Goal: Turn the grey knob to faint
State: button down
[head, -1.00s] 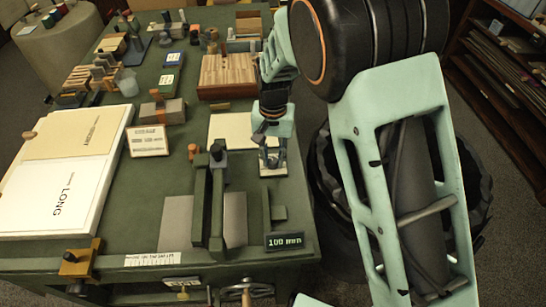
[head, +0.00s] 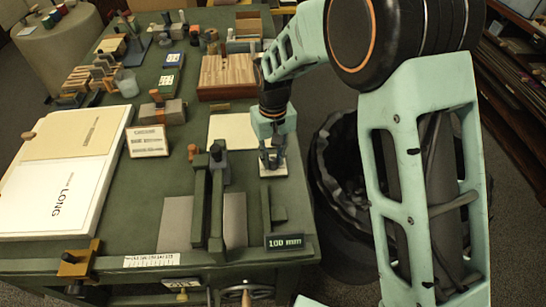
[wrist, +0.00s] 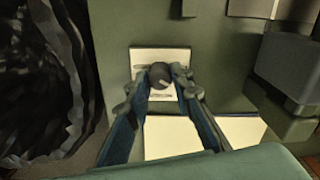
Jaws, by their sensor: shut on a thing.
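The grey knob (wrist: 159,74) is a round dark dial on a small white plate (wrist: 148,55) near the right edge of the green table. A light mark on the knob points toward the lower right in the wrist view. Dark lettering on the plate is too blurred to read. My gripper (wrist: 160,81) has its two fingers on either side of the knob, shut on it. In the head view my gripper (head: 270,162) points down over the plate (head: 273,171), and its fingers hide the knob.
A cream sheet (head: 233,131) lies left of the gripper. A dark green rail fixture (head: 217,205) and a "100 mm" display (head: 285,241) stand nearer the front. A black-lined bin (head: 335,190) is off the table's right edge.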

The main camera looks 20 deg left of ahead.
aim_at(273, 161)
jog(key=c, duration=1.7)
grip_release()
notch_tip(273, 161, up, 12)
jog(key=shift+r, duration=0.1)
